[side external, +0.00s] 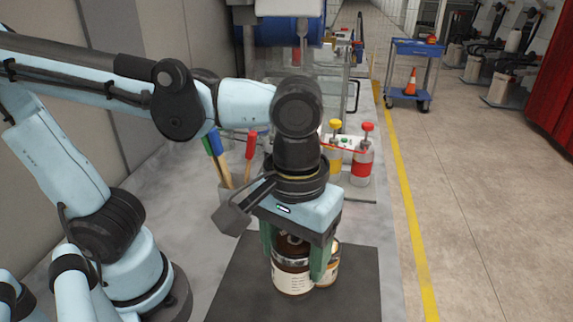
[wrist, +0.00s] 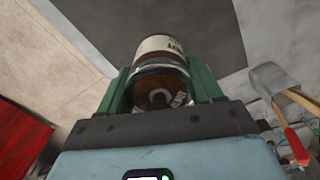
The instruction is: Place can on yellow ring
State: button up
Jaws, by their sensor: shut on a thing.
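A brown can with a cream label (side external: 292,280) stands upright between the green fingers of my gripper (side external: 293,262), which is shut on it. The can also shows between the fingers in the wrist view (wrist: 161,46), with its silver rim and dark top towards the camera. It is over the dark mat; I cannot tell whether its base touches the mat. A second can with a pale and orange label (side external: 329,270) is partly hidden behind the right finger. I cannot make out a yellow ring in either view.
The dark mat (side external: 235,285) lies on the grey bench (side external: 195,205). A holder with blue, green and red handled tools (side external: 228,160) stands behind it. Bottles with yellow (side external: 335,155) and red (side external: 362,165) tops stand at the back right. The front of the mat is clear.

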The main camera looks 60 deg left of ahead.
jog(key=shift+f, duration=5.9)
jog(key=shift+f, duration=0.15)
jog(key=o, duration=1.2)
notch_tip(320, 180, up, 12)
jog(key=shift+r, duration=0.1)
jog(key=w+a+f+m+t+h, duration=0.1)
jog(key=w+a+m+t, duration=0.1)
jog(key=w+a, duration=0.3)
jog(key=shift+w+a+f+t, duration=0.15)
jog(key=shift+a+f+t, duration=0.25)
jog(key=shift+a, duration=0.45)
jog(key=w+a+m+t, duration=0.2)
jog(key=w+a+t, duration=0.1)
jog(key=a, duration=0.5)
jog(key=shift+w+a+f+t+y, duration=0.15)
jog(key=shift+a+f+t+y, duration=0.1)
jog(key=shift+t+y, duration=0.2)
jog(key=shift+w+a+m+t, duration=0.15)
jog(key=shift+a+m+t, duration=0.15)
jog(key=shift+a, duration=0.1)
